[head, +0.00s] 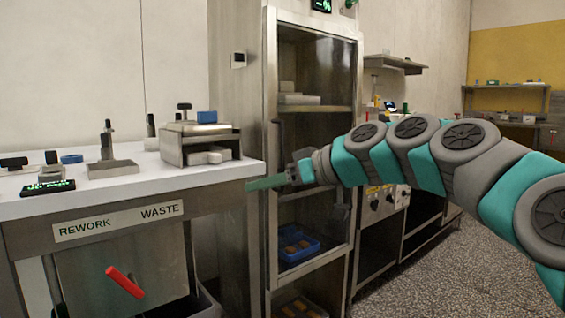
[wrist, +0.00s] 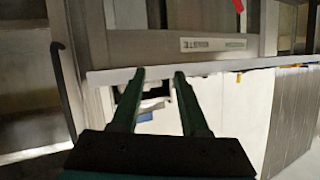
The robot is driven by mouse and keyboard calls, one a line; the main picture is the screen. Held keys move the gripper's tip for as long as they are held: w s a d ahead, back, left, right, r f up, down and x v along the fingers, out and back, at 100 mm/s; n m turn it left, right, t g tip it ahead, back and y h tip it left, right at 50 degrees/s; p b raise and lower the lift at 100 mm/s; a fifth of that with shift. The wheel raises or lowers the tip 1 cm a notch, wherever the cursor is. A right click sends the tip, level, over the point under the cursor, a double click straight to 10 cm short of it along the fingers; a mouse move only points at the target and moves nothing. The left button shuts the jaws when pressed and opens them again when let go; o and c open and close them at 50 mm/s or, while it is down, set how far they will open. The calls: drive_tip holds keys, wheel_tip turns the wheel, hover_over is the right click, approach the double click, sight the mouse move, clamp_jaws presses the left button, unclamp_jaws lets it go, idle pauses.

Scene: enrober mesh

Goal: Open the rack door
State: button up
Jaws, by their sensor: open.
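The rack door (head: 312,195) is a tall steel-framed glass door on the steel rack. It looks closed, with shelves showing through the glass. Its dark vertical bar handle (head: 279,135) is on the left side of the frame; the lower part is hidden by my gripper. My gripper (head: 252,184) is open and points left across the door's left edge. In the wrist view, the handle (wrist: 66,90) stands to the left of my gripper (wrist: 159,72), outside the fingers. Nothing is held between the fingers.
A white-topped bench (head: 150,178) stands left of the rack, its edge close to my fingertips. It carries a steel box (head: 200,148) and small tools. A red handle (head: 124,282) sticks out below. Blue trays (head: 298,246) sit inside the rack. Speckled floor is clear at right.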

sight(283, 147)
drive_tip(key=w+d+r+t+y+b, duration=0.1)
drive_tip(key=w+d+r+t+b, duration=0.3)
drive_tip(key=w+d, duration=0.7)
drive_tip(key=shift+t+y, duration=0.3)
drive_tip(key=shift+t, duration=0.1)
drive_tip(key=shift+r+p+x, duration=0.2)
drive_tip(key=shift+p+x, duration=0.2)
drive_tip(key=shift+x, duration=1.85)
drive_tip(key=shift+r+p+x, duration=0.2)
drive_tip(key=shift+p+x, duration=0.2)
drive_tip(key=shift+x, duration=1.9)
drive_tip(key=shift+s+a, duration=0.1)
drive_tip(key=shift+s, duration=0.05)
drive_tip(key=shift+c, duration=0.4)
clamp_jaws()
